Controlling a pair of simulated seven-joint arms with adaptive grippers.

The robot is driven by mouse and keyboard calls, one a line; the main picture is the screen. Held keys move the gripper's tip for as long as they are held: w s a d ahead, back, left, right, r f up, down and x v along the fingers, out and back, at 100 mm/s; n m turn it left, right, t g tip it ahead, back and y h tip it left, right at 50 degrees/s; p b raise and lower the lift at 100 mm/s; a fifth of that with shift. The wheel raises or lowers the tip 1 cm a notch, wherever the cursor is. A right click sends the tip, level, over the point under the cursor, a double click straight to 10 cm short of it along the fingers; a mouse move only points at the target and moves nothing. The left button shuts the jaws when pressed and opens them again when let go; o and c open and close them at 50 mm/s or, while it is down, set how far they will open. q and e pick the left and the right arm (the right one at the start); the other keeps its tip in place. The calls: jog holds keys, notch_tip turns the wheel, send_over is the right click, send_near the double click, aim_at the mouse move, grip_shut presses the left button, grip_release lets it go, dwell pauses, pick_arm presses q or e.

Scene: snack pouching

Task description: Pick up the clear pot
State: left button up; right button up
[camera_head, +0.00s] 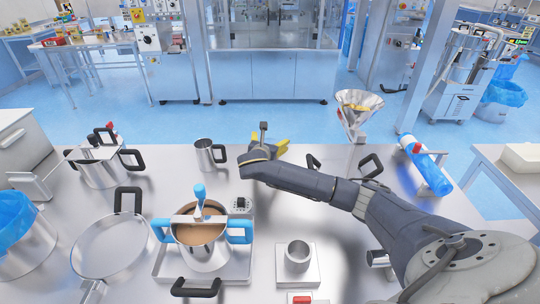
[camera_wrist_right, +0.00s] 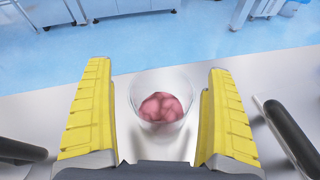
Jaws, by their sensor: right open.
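The clear pot (camera_wrist_right: 161,101) is a see-through round cup with pink, lumpy contents, upright on the steel table in the right wrist view. My right gripper (camera_wrist_right: 159,72) is open, with one yellow ribbed finger on each side of the pot in the picture. Gaps show between the pot and both fingers, and I cannot tell how far down the fingers reach around it. In the head view my right gripper (camera_head: 281,147) is at the far part of the table, and the pot is hidden there behind the gripper and arm. My left gripper is not in view.
Black handles stand right of the gripper (camera_head: 370,164). A steel mug (camera_head: 210,156) stands to its left. Nearer are a brown-filled pot (camera_head: 203,255) with blue handles, a steel cup (camera_head: 297,254) and a pan (camera_head: 112,245). A steel funnel (camera_head: 357,108) stands at the far edge.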

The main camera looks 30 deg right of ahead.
jog(key=shift+g, duration=0.9)
jog(key=f, duration=0.1)
jog(key=s+a+f, duration=0.1)
jog(key=f, duration=0.1)
jog(key=shift+s+a+f, duration=0.35)
jog(key=shift+x, duration=2.45)
jog(key=shift+c, duration=0.6)
jog(key=c, duration=1.4)
